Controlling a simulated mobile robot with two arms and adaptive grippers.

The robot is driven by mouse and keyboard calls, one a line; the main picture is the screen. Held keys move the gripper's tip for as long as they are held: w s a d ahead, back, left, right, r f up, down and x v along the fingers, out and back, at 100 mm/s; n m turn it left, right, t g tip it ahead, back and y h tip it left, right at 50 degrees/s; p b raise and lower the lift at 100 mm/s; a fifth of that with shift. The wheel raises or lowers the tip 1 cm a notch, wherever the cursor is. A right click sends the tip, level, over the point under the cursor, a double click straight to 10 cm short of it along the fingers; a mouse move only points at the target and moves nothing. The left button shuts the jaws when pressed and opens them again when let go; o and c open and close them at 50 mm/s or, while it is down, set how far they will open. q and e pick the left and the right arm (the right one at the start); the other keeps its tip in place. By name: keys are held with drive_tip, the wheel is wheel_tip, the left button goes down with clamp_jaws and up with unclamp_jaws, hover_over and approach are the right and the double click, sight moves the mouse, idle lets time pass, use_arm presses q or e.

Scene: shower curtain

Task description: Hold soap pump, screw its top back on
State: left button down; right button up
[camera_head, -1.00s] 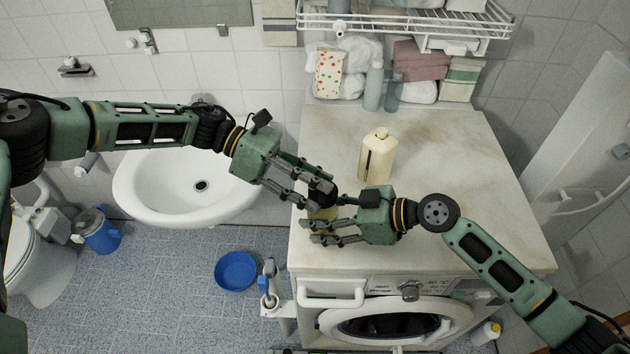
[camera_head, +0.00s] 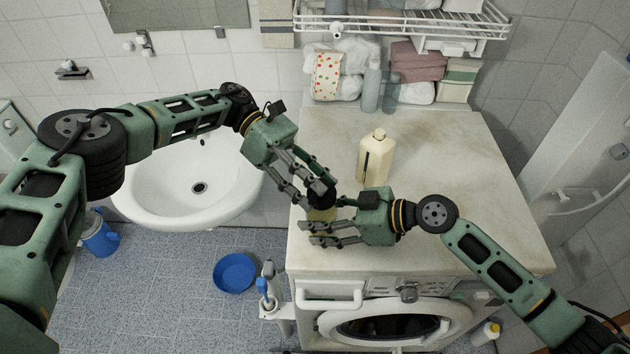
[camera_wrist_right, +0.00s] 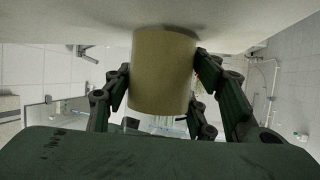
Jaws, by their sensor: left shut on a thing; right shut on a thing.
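The soap pump's yellowish bottle (camera_head: 321,215) stands near the front left of the countertop, between my right gripper's fingers. My right gripper (camera_head: 325,229) is shut on it from the right. In the right wrist view the bottle (camera_wrist_right: 162,72) fills the space between the fingers (camera_wrist_right: 165,95) and appears upside down against the counter. The dark pump top (camera_head: 321,194) is at the bottle's upper end, partly hidden by fingers. My left gripper (camera_head: 316,187) is shut on this top from above left. I cannot tell whether the top is seated on the bottle.
A cream bottle (camera_head: 376,157) stands behind the grippers on the countertop (camera_head: 450,170). The washbasin (camera_head: 190,190) lies left of the counter. A wire shelf (camera_head: 400,25) with towels below is at the back. The counter's right side is clear.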

use_arm(q)
drive_tip(key=shift+r, duration=0.3)
use_arm(e)
drive_tip(key=shift+s+f, duration=0.2)
drive_tip(key=shift+f, duration=0.15)
use_arm(q)
drive_tip(key=c, duration=1.4)
unclamp_jaws()
drive_tip(key=o, duration=0.4)
drive_tip(key=shift+s, duration=0.1)
use_arm(e)
drive_tip(key=shift+s+r, duration=0.1)
use_arm(q)
drive_tip(key=shift+o, duration=0.3)
drive_tip(key=shift+f, duration=0.15)
use_arm(e)
drive_tip(key=shift+r, duration=0.1)
drive_tip(key=shift+w+r, duration=0.15)
drive_tip(key=shift+w, duration=0.1)
use_arm(q)
drive_tip(key=w+a+r, duration=0.4)
drive_tip(key=a+r, duration=0.1)
drive_tip(key=r, duration=0.1)
drive_tip(key=shift+w+a+r, duration=0.15)
drive_tip(key=shift+a+r, duration=0.15)
use_arm(e)
drive_tip(key=shift+a, duration=0.1)
